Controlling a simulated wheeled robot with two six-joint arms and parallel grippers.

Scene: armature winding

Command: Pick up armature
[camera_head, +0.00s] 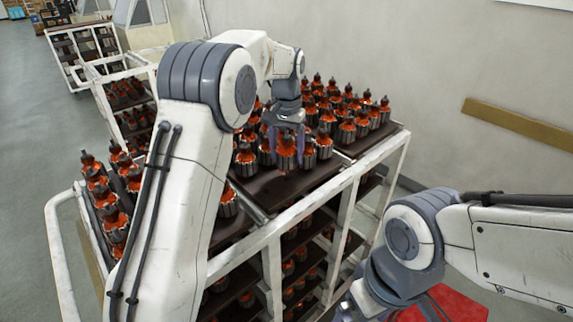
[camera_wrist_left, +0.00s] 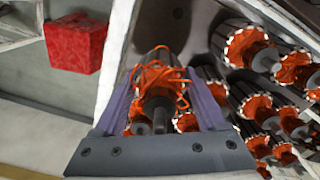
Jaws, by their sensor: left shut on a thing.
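My left gripper (camera_head: 286,132) reaches down over the front edge of the top tray of a white rack. It is shut on an armature (camera_head: 287,155) with orange windings and a dark shaft. In the left wrist view the same armature (camera_wrist_left: 160,78) stands between the two purple fingers of the gripper (camera_wrist_left: 160,100). I cannot tell whether its base is clear of the tray. Other armatures (camera_head: 347,130) stand upright in rows behind and beside it.
The white rack frame (camera_head: 345,178) has lower shelves with more armatures. Another group of armatures (camera_head: 110,208) stands at the left. A wall with a wooden rail (camera_head: 520,126) is behind.

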